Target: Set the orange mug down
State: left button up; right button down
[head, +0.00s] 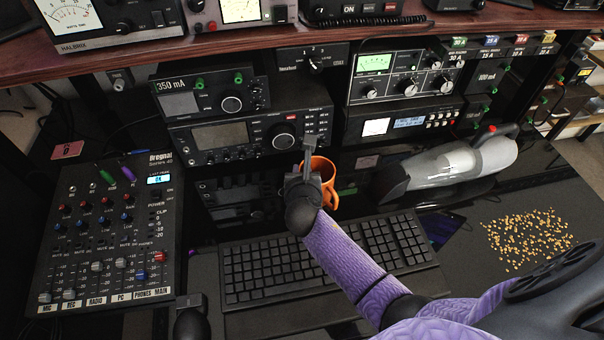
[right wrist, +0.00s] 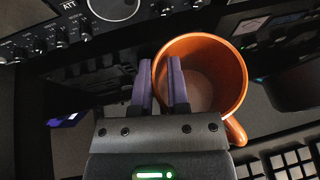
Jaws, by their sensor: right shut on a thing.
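The orange mug (head: 328,172) is behind the keyboard, in front of the radio stack, partly hidden by my right gripper (head: 309,150). In the right wrist view I look down into the open, empty-looking mug (right wrist: 237,75); its handle points to the lower right. My right gripper (right wrist: 163,72) is shut on the mug's wall, one finger inside the rim and one outside. The mug looks about upright; I cannot tell whether its base touches the desk.
The keyboard (head: 275,262) lies just in front of the mug. The radio (head: 250,138) stands behind it. A mixer (head: 108,235) is at left. Bare desk shows around the crumbs.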

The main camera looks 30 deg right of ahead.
pick_arm(q)
jog(key=shift+s+a, duration=0.15)
pick_arm(e)
jog(key=c, duration=0.6)
grip_release()
pick_arm(q)
jog(key=shift+a, duration=0.15)
jog(key=shift+r, duration=0.1)
pick_arm(e)
jog(key=shift+r, duration=0.1)
pick_arm(q)
jog(key=r+p, duration=0.1)
jog(key=p, duration=0.1)
jog(key=w+d+r+p, duration=0.1)
jog(key=r, duration=0.1)
jog(key=r+p, duration=0.2)
jog(key=shift+w+d+r+p, duration=0.15)
jog(key=shift+w+r+p, duration=0.1)
jog(key=shift+w+p, duration=0.1)
pick_arm(e)
jog(key=v, duration=1.2)
